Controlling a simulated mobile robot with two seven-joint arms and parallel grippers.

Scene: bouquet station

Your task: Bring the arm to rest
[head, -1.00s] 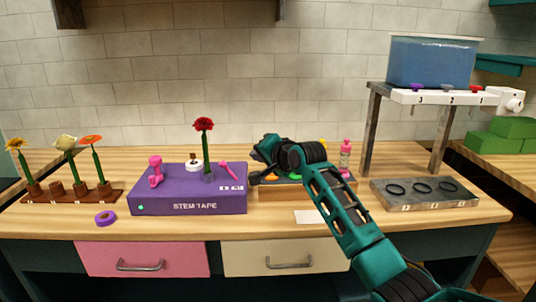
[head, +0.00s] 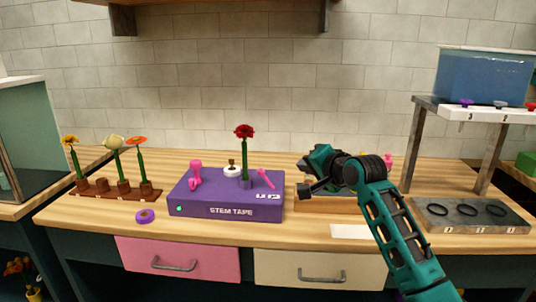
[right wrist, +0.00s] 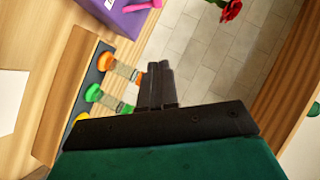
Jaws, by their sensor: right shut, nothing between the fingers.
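My right arm comes in from the lower right of the head view, teal and black. Its gripper (head: 306,190) hangs in front of the wooden tray, to the right of the purple stem tape box (head: 226,207). In the right wrist view the two dark fingers (right wrist: 157,84) lie together with nothing between them. My left gripper is in none of the views.
A red flower (head: 244,132) stands upright in the box. A flower rack (head: 103,192), a purple tape roll (head: 145,216) and a ring block (head: 470,216) stand on the counter.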

